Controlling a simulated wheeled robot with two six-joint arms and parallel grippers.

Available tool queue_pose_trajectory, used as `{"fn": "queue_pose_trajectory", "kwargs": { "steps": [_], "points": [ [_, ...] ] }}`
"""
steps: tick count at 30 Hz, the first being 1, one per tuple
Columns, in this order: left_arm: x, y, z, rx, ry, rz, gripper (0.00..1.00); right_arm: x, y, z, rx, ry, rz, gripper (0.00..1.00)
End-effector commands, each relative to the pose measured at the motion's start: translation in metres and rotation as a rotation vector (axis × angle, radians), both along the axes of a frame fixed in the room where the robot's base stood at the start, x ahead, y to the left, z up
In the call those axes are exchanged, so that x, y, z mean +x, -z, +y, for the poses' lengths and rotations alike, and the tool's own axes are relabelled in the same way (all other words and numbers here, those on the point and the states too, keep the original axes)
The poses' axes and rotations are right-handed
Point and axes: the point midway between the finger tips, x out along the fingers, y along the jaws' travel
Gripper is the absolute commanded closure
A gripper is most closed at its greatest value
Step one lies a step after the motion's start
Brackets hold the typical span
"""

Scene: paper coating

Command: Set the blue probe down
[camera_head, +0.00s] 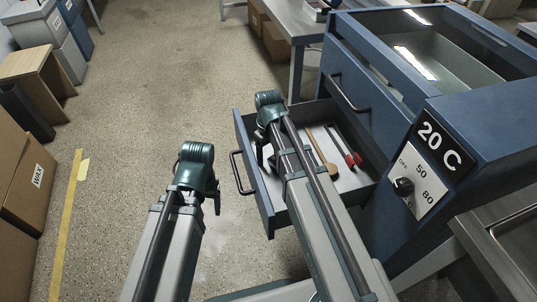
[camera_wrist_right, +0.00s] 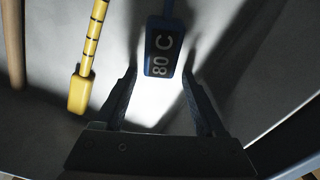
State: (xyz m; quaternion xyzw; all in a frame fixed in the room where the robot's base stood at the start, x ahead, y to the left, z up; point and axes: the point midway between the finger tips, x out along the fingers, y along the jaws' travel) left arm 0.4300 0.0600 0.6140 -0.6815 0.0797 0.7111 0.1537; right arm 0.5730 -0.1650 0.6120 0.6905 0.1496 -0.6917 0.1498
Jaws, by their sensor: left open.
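The blue probe (camera_wrist_right: 161,50), with "80 C" on its block, lies on the pale drawer floor in the right wrist view. My right gripper (camera_wrist_right: 160,74) is open, its fingers apart on either side of the block's near end, with a gap on both sides. In the head view my right arm reaches over the open blue drawer (camera_head: 256,180) and hides the blue probe. A yellow probe (camera_wrist_right: 82,92) lies left of the blue one. My left gripper (camera_head: 212,190) is open and empty over the floor, left of the drawer.
A wooden-handled tool (camera_head: 318,148) and red-ended items (camera_head: 353,158) lie in the drawer, right of my arm. The blue cabinet (camera_head: 462,110) has a dial panel (camera_head: 413,186) showing 20 C. Open floor lies left of the drawer.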

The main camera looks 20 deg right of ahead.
Motion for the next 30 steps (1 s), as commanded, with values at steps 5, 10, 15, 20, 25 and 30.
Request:
{"fn": "queue_pose_trajectory", "kwargs": {
  "steps": [5,10,15,20,25,30],
  "points": [
    [0.0,0.0,0.0,0.0,0.0,0.0,0.29,0.0,0.0,0.0,0.0,0.0,0.0,0.28],
    [0.0,-0.004,0.0,-0.001,0.0,0.0,0.29,0.0,-0.004,0.0,0.0,0.0,0.0,0.28],
    [0.0,-0.017,0.0,-0.001,0.0,0.0,0.29,0.0,-0.017,0.0,0.0,0.0,0.0,0.28],
    [0.0,-0.037,0.0,-0.001,0.0,0.0,0.29,0.0,-0.037,0.0,0.0,0.0,0.0,0.28],
    [0.0,-0.064,0.0,-0.001,0.0,0.0,0.29,0.0,-0.064,0.0,0.0,0.0,0.0,0.28],
    [0.0,-0.09,0.0,-0.001,0.0,0.0,0.29,0.0,-0.09,0.0,0.0,0.0,0.0,0.28]
  ]
}}
